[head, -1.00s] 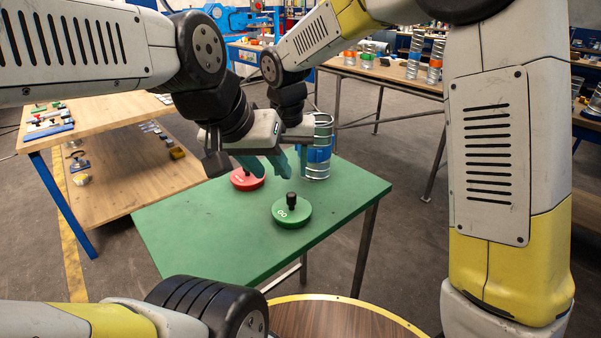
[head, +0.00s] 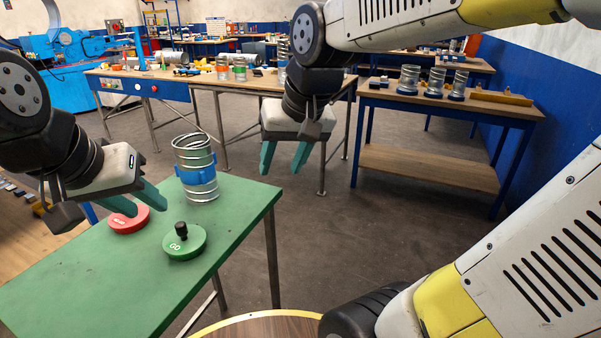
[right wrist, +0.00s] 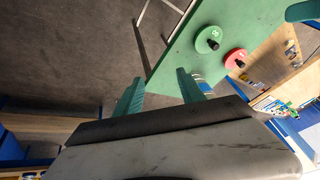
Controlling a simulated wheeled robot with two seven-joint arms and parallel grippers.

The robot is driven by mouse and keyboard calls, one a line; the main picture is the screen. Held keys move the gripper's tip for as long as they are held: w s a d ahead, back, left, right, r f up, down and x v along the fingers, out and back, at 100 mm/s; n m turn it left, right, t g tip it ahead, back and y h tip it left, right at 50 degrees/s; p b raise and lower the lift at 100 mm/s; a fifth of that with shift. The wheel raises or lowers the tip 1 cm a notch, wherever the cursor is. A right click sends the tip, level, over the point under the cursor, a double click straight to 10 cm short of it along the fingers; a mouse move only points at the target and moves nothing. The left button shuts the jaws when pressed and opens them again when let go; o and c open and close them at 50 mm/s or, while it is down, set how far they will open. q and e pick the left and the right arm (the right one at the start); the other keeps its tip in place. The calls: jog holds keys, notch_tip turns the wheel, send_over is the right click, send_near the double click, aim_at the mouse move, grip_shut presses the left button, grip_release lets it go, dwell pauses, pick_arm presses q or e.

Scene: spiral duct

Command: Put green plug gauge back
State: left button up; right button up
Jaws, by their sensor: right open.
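The green plug gauge (head: 185,241), a green disc marked GO with a black knob, lies on the green table (head: 110,290) near its right edge. It also shows in the right wrist view (right wrist: 207,40). The red plug gauge (head: 129,219) lies behind it to the left, partly below my left gripper (head: 148,209). That gripper is open and empty, its fingers above the red gauge. A spiral duct (head: 195,165) with a blue band stands upright behind the gauges. My right gripper (head: 284,172) is open and empty, right of the duct and beyond the table's edge.
A long workbench (head: 190,82) with duct pieces stands at the back. Another bench (head: 440,103) at the right holds several ducts. The floor between the green table and these benches is clear. A round wooden top (head: 270,328) shows at the bottom.

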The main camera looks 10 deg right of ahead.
jog(key=s+d+f+t, duration=0.1)
jog(key=s+d, duration=0.3)
jog(key=s, duration=0.2)
jog(key=shift+d+t, duration=0.35)
jog(key=shift+t, duration=0.05)
